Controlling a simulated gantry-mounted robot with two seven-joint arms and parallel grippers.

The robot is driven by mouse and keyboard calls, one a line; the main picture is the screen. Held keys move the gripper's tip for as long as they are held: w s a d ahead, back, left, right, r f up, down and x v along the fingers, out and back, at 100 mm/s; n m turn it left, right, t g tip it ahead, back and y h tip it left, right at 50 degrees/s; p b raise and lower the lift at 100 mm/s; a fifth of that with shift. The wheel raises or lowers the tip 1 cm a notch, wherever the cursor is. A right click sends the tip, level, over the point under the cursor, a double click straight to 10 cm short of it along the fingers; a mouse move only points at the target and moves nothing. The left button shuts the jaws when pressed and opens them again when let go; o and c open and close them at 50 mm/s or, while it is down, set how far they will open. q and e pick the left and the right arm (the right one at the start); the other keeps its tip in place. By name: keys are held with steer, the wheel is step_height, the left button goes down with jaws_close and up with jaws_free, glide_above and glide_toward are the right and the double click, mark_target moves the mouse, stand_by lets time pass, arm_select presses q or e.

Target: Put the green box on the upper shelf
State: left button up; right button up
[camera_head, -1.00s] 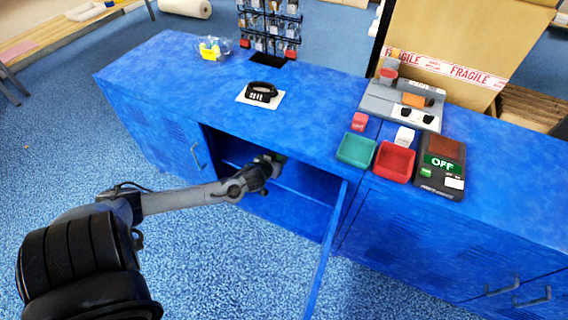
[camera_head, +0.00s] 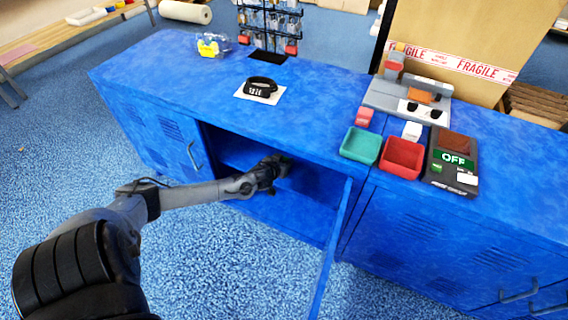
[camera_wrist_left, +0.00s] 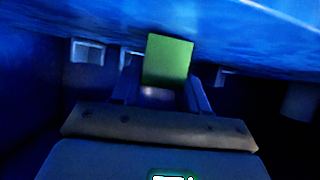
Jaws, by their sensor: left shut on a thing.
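The green box (camera_wrist_left: 168,61) is a small plain green block in the left wrist view. It sits between the two fingers of my left gripper (camera_wrist_left: 162,90), which is shut on it. In the head view my left gripper (camera_head: 275,168) reaches into the open blue cabinet (camera_head: 310,183), below its top. The box cannot be made out there. The shelf inside is dark and partly hidden by my gripper, so I cannot tell whether the box touches it. My right gripper is not in view.
The open cabinet door (camera_head: 332,250) stands out to the right of my arm. On top lie a black strap-like item on a white card (camera_head: 262,96), a green tray (camera_head: 361,145), a red tray (camera_head: 402,157) and a device reading OFF (camera_head: 452,162). Blue floor is clear in front.

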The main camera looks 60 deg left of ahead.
arm_select(q)
steer(key=shift+w+a, duration=0.1)
steer(key=o, duration=1.1)
steer(key=shift+f, duration=0.15)
steer(key=shift+c, duration=0.2)
